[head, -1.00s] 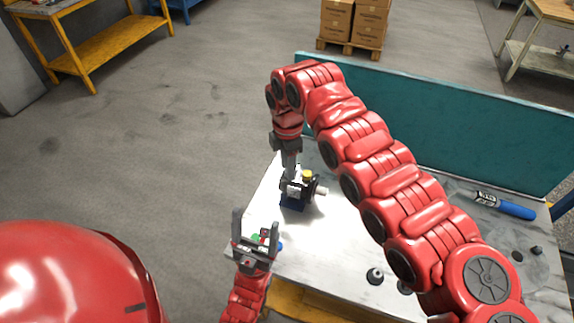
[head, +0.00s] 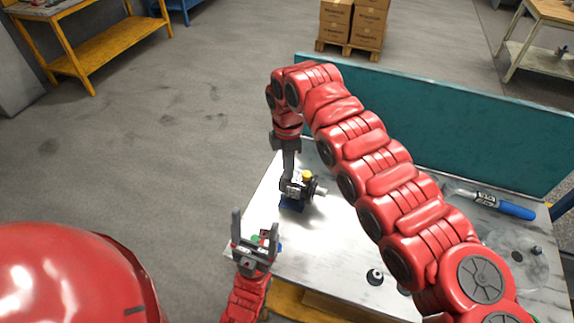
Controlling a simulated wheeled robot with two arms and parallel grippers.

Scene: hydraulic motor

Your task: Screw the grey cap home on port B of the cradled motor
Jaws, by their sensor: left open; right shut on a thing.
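The dark motor (head: 299,187) sits in a blue cradle (head: 291,205) near the left end of the table. A yellow cap (head: 307,175) is on its top, and a silver shaft (head: 320,191) points right. My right gripper (head: 288,174) points down at the motor's top, just left of the yellow cap. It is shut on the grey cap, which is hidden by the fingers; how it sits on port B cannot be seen. My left gripper (head: 256,224) is open and empty, fingers pointing up, in front of the motor and apart from it.
Small green, red and blue pieces show behind my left gripper. A black cap-like part (head: 375,277) lies at the table's front, and a blue marker-like tool (head: 503,205) at the right. A teal panel (head: 450,125) closes the back. The table (head: 335,240) right of the motor is clear.

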